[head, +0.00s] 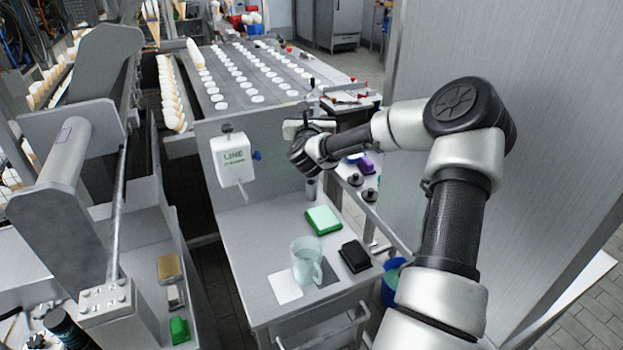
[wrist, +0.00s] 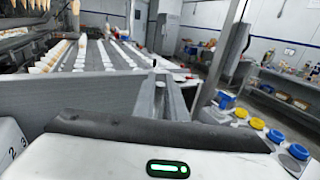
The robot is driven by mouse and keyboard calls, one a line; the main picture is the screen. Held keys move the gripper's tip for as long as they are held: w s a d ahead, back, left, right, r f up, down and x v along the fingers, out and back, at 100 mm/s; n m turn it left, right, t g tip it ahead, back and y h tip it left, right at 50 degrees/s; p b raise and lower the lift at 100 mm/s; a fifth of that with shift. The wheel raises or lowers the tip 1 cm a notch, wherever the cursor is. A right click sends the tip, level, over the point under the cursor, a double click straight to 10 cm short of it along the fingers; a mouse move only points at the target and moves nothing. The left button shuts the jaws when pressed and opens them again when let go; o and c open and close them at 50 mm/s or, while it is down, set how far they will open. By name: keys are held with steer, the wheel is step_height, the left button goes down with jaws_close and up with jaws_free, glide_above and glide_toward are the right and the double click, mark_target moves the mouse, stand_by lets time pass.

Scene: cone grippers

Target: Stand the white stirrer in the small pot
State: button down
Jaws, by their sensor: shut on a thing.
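My gripper (head: 300,127) is raised above the back of the small metal table, in front of the grey panel. In the wrist view its narrow grey fingers (wrist: 162,98) are close together, shut on a slim thing that I take for the white stirrer. The stirrer's shape and tilt cannot be made out. A small grey cylindrical pot (head: 311,188) stands at the back of the table, below my gripper and apart from it. Its opening is not clear. In the wrist view the pot is not visible.
A white dispenser (head: 232,160) hangs on the panel. Dark knobs (head: 369,195) line the right side. The table's left part is clear.

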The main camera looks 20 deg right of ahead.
step_height(320, 180, down, 12)
steer(key=shift+w+r, duration=0.1)
steer(key=shift+f+b, duration=0.55)
steer(key=shift+f, duration=1.5)
steer(key=shift+f, duration=0.15)
steer(key=c, duration=1.8)
jaws_free()
steer(key=shift+p, duration=0.45)
steer(key=v, duration=0.7)
steer(key=shift+a+f+b, duration=0.3)
steer(key=shift+a+b, duration=0.05)
steer(key=shift+b, duration=0.1)
